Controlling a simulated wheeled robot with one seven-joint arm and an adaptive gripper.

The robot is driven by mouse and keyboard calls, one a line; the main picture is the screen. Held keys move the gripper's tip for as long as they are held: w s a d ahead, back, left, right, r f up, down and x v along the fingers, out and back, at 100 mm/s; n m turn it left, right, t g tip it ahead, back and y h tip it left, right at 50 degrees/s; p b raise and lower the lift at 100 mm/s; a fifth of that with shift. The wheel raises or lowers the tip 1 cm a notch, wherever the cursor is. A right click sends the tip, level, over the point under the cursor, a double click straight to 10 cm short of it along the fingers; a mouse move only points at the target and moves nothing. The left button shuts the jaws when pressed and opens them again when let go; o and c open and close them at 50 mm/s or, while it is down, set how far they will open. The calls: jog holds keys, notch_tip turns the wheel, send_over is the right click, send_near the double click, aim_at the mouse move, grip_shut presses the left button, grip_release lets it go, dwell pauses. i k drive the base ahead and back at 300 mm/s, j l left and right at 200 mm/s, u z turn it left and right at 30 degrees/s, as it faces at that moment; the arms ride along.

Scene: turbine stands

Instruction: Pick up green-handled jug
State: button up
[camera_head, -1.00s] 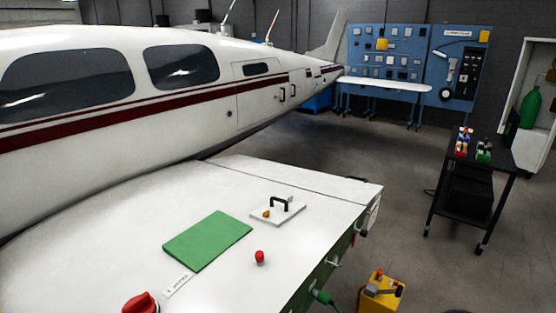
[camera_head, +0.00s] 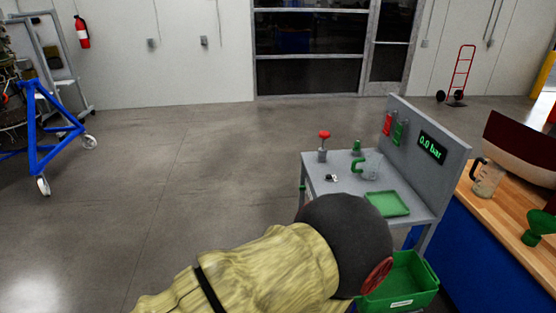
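A clear jug with a green handle (camera_head: 371,165) stands upright on a small grey bench (camera_head: 322,181). Its handle faces left and its body is see-through. A green tray (camera_head: 387,204) lies in front of it on the bench. A second clear jug with a dark handle (camera_head: 487,181) stands on the wooden worktop at the right. A thick arm-like shape, yellowish and dark, fills the lower middle and hides part of the bench's front. My gripper does not show in this view.
A red-topped valve (camera_head: 323,146) and a small green item (camera_head: 356,147) stand on the bench. An upright panel with a display (camera_head: 432,147) backs it. A green bin (camera_head: 408,279) sits below. A green funnel (camera_head: 538,226) is on the wooden worktop. Open floor (camera_head: 190,165) lies left.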

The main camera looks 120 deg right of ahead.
aim_at(371, 161)
jog(key=z, duration=5.15)
jog(key=i+j+z, duration=0.35)
jog(key=i+j, duration=0.2)
jog(key=i, duration=0.2)
jog(key=i+j+z, duration=0.3)
jog(key=i+j, duration=0.35)
